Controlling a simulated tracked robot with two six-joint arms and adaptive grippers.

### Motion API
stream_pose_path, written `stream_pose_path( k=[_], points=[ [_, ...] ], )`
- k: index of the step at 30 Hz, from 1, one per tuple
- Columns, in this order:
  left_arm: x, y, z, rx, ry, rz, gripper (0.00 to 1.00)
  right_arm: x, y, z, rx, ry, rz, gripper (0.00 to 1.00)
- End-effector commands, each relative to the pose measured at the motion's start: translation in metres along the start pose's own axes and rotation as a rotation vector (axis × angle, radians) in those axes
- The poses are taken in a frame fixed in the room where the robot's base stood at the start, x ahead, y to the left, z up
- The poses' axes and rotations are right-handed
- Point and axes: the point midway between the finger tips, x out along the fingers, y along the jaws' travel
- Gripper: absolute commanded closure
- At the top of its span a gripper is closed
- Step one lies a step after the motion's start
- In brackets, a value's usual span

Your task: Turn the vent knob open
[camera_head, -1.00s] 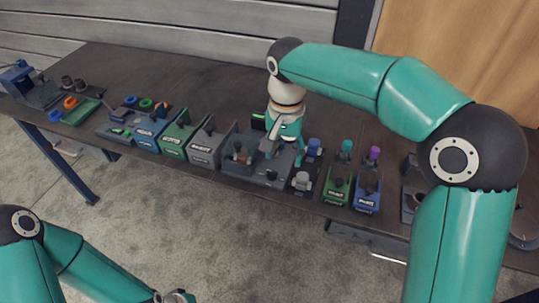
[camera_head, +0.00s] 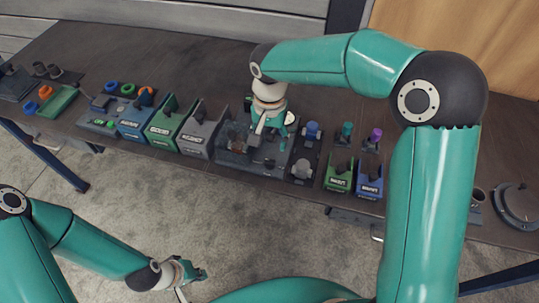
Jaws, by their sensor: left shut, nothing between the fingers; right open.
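A dark grey fixture (camera_head: 285,165) with small fittings stands near the middle of the bench's front edge. I cannot tell which fitting is the vent knob; my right gripper covers part of the fixture. My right gripper (camera_head: 265,130) points down over the fixture, its fingers open and close to the fittings. Whether it touches them is too small to tell. My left gripper (camera_head: 198,274) is shut and empty, low in front of the bench and away from the fixture.
Green (camera_head: 165,136) and grey (camera_head: 197,141) labelled holders stand left of the fixture. Small green (camera_head: 338,181) and blue (camera_head: 370,186) holders stand to its right. A dark ring-shaped part (camera_head: 512,210) lies at the far right. The back of the bench (camera_head: 170,60) is clear.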

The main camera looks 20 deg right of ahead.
Motion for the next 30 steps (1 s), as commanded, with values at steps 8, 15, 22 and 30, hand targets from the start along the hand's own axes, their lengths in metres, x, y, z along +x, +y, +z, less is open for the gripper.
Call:
stream_pose_path(
  k=[8, 15, 22, 30],
  points=[
    [-0.008, 0.003, 0.0, 0.0, 0.0, 0.0, 1.0, 0.056, 0.001, 0.001, 0.0, -0.003, 0.003, 0.42],
    [-0.01, 0.004, 0.0, 0.0, 0.0, 0.0, 1.0, 0.08, 0.0, 0.0, -0.001, 0.0, 0.001, 0.42],
    [-0.01, 0.004, 0.0, 0.0, 0.0, 0.0, 1.0, 0.084, -0.001, 0.0, -0.001, 0.001, -0.001, 0.42],
    [-0.01, 0.004, 0.0, 0.0, 0.0, 0.0, 1.0, 0.084, -0.002, 0.0, -0.003, 0.001, -0.001, 0.67]
  ],
)
